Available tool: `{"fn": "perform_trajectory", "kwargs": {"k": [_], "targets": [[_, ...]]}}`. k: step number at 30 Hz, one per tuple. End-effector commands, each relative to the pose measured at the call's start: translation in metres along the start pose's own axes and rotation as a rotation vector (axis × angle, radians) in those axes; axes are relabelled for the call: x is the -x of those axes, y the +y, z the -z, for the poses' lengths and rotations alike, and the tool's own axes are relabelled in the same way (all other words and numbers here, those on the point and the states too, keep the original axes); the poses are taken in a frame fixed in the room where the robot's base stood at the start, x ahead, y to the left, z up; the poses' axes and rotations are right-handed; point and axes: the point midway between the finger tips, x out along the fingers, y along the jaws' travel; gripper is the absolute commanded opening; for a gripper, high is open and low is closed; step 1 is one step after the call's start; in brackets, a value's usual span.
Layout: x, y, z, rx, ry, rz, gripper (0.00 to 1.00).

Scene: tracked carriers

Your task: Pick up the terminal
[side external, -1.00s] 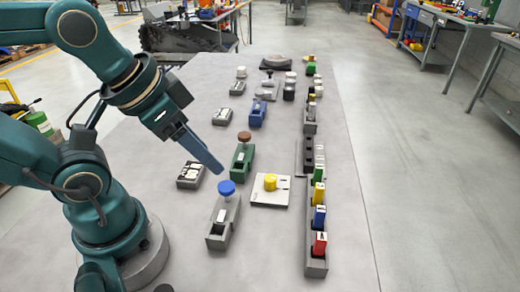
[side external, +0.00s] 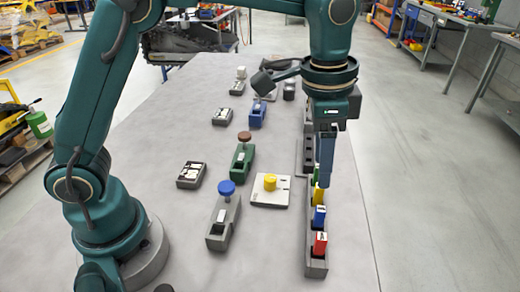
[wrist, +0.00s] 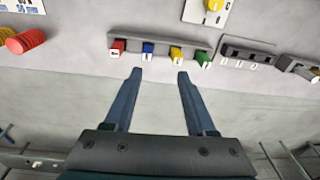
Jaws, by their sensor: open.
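A grey rail (side external: 316,266) on the right side of the table holds a row of coloured blocks that look like terminals. In the side view these are red (side external: 320,243), blue (side external: 319,216), yellow (side external: 317,196) and green (side external: 316,173). The wrist view shows the same red (wrist: 118,46), blue (wrist: 148,48), yellow (wrist: 175,53) and green (wrist: 201,57) blocks. My gripper (side external: 323,186) points down near the yellow and green blocks and partly covers them. In the wrist view my gripper (wrist: 160,72) is open and empty, with the row beyond its fingertips. I cannot tell which block is meant.
Left of the rail lies a pale plate (side external: 268,203) with a yellow knob. A grey carrier with a blue knob (side external: 226,188), a green carrier (side external: 241,160) and a dark tray (side external: 191,175) stand further left. The table between rail and right edge is clear.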

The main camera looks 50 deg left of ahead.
Motion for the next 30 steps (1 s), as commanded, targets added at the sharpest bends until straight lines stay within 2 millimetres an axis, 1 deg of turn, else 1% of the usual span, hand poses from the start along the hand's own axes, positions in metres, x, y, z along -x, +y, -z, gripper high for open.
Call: {"fn": "perform_trajectory", "kwargs": {"k": [1, 3, 6, 9, 11, 18, 21, 24, 30], "targets": [[-0.012, 0.004, 0.004, -0.017, -0.024, -0.012, 0.56], [-0.025, 0.010, 0.007, -0.035, -0.048, -0.023, 0.56], [-0.038, 0.016, 0.007, -0.051, -0.081, -0.038, 0.56], [-0.047, 0.021, 0.005, -0.060, -0.099, -0.045, 0.56], [-0.052, 0.022, 0.004, -0.062, -0.099, -0.045, 0.56], [-0.082, 0.022, 0.001, -0.060, -0.099, -0.044, 0.56], [-0.089, 0.022, 0.001, -0.059, -0.097, -0.043, 0.56], [-0.093, 0.023, 0.000, -0.059, -0.095, -0.042, 0.56], [-0.094, 0.022, 0.000, -0.059, -0.094, -0.041, 0.56]]}}
